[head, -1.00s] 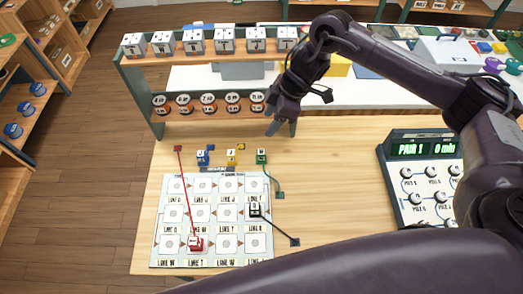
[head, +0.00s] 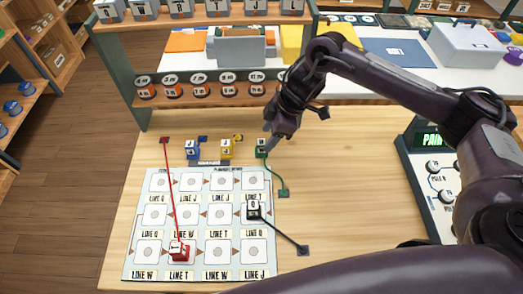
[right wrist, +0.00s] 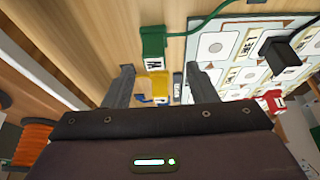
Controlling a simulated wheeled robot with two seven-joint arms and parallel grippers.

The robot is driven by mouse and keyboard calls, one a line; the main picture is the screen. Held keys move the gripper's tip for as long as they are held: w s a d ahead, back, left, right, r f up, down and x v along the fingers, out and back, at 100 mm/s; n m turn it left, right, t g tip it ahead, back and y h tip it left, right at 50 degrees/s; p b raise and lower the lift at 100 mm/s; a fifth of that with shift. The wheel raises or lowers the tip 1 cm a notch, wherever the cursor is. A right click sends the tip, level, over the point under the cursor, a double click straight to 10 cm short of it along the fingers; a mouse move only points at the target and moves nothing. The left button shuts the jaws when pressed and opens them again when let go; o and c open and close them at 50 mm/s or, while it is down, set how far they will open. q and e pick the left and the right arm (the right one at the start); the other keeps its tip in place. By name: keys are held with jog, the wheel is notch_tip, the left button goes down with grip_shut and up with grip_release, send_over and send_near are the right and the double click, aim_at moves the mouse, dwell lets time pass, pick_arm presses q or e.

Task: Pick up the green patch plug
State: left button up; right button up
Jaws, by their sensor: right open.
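The green patch plug (head: 261,146) stands on the wooden table just behind the top right corner of the patch board, with a green cord running to a small green end piece (head: 283,193). My right gripper (head: 270,147) is beside it, pointing down. In the right wrist view, the green plug (right wrist: 153,42) lies just beyond my open fingers (right wrist: 163,78), roughly in line with the gap between them. Nothing is held. My left gripper is out of view.
The blue plug (head: 192,149) and yellow plug (head: 226,148) stand left of the green one. The patch board (head: 143,225) holds a red plug (head: 179,251) and a black plug (head: 253,211). A shelf (head: 300,88) stands close behind.

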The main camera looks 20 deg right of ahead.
aim_at(263, 142)
jog(key=x, duration=0.4)
jog(key=p+x, duration=0.1)
jog(key=x, duration=0.1)
jog(key=shift+w+d+f, duration=0.1)
jog(key=shift+w+f, duration=0.05)
jog(key=shift+w, duration=0.2)
jog(key=shift+c, duration=0.3)
jog(key=c, duration=0.8)
jog(key=shift+c, duration=0.2)
